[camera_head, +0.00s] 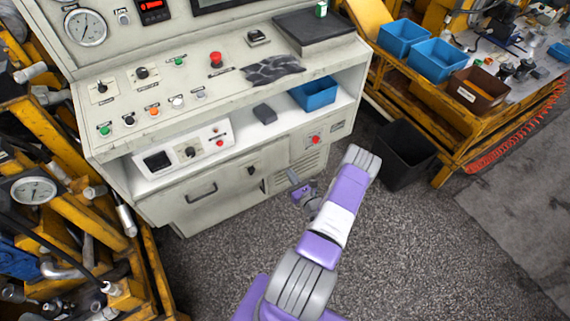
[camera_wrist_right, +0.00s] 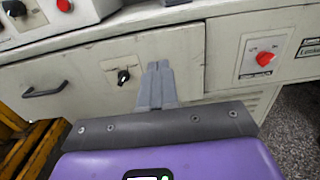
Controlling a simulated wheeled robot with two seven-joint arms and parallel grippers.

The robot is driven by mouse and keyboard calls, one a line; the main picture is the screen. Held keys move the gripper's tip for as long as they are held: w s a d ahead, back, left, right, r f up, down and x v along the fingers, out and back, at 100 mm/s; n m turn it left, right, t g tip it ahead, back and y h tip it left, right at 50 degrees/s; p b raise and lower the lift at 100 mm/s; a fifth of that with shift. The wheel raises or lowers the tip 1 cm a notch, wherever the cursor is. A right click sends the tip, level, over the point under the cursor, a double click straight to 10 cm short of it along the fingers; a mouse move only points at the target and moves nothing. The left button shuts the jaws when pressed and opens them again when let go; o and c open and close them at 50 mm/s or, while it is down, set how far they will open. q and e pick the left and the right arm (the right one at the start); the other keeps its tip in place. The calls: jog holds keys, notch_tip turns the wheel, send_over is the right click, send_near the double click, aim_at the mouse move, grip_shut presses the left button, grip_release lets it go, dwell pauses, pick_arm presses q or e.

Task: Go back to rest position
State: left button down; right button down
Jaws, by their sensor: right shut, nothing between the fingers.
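My right arm reaches up from the bottom of the head view, purple and white with grey joints. My right gripper (camera_head: 294,179) is in front of the lower cabinet of the control console (camera_head: 213,199), mostly small and partly hidden by the arm. In the right wrist view my right gripper (camera_wrist_right: 157,72) has its grey fingers together, with nothing between them. The fingers point at the cabinet's front panel, near a black knob (camera_wrist_right: 123,77); I cannot tell the gap to it. My left gripper is not in view.
A blue bin (camera_head: 314,93) and a dark block (camera_head: 264,113) are on the console's shelf. A black bin (camera_head: 402,154) stands on the floor beside a yellow workbench (camera_head: 478,134). Yellow machinery (camera_head: 75,190) stands at the left. The floor (camera_head: 420,260) at the lower right is clear.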

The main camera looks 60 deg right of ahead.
jog(key=shift+s+a, duration=0.25)
jog(key=shift+s, duration=0.1)
